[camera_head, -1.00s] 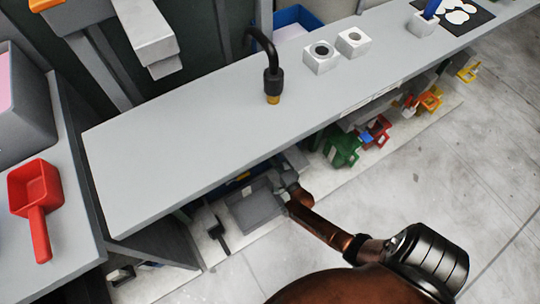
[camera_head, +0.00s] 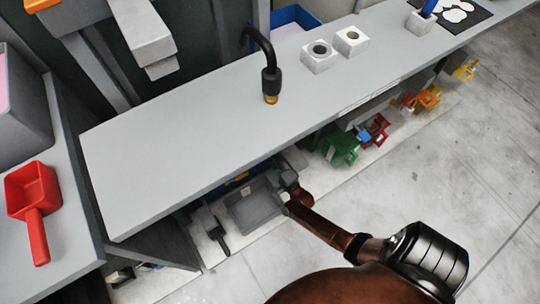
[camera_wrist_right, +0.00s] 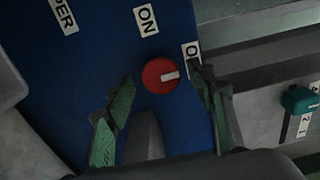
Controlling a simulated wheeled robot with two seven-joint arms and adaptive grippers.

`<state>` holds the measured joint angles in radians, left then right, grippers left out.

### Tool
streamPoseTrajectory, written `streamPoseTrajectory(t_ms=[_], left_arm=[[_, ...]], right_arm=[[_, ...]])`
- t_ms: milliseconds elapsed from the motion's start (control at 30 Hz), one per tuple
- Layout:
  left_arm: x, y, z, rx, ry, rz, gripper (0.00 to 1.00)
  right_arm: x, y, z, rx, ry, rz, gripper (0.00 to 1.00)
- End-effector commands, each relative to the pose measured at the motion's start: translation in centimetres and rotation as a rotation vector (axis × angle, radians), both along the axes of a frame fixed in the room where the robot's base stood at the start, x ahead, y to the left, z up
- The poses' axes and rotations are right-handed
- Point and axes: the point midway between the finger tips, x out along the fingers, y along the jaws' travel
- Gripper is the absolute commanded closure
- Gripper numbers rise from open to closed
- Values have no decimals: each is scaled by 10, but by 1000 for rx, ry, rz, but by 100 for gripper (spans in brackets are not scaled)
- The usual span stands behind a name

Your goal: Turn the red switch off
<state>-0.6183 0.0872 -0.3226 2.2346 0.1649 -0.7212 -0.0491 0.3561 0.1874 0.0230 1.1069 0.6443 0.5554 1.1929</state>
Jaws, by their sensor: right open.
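The red switch (camera_wrist_right: 160,76) is a round red knob with a pale pointer bar, on a blue panel (camera_wrist_right: 90,75) in the right wrist view. The bar lies roughly sideways, its end towards the right. An "ON" label (camera_wrist_right: 146,20) is above the knob, and a partly hidden label starting with "O" (camera_wrist_right: 190,52) is at its upper right. My right gripper (camera_wrist_right: 160,90) is open, its green-padded fingers on either side of the knob; I cannot tell whether they touch it. In the head view the right arm reaches under the bench, and its gripper is mostly hidden.
The grey bench top (camera_head: 190,140) overhangs the right arm's reach. A black bent nozzle (camera_head: 270,75) stands on it. Green (camera_head: 341,147) and red (camera_head: 376,128) parts sit on the lower shelf. A teal knob (camera_wrist_right: 300,99) is at the right in the wrist view.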

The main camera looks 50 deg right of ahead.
Motion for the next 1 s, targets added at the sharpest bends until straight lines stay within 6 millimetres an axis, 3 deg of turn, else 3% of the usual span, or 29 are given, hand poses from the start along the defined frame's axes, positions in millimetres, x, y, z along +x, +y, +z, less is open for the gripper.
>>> streamPoseTrajectory(t_ms=[333, 800, 1000], left_arm=[[-1, -1, 1, -2, 0, 4, 60], [0, -1, 0, -2, 0, 2, 60], [0, -1, 0, -2, 0, 2, 60]], right_arm=[[-10, 3, 0, 0, 1, 1, 50], [-96, 23, 0, 0, 1, -1, 50], [-114, 27, 0, -1, 1, 1, 50]])
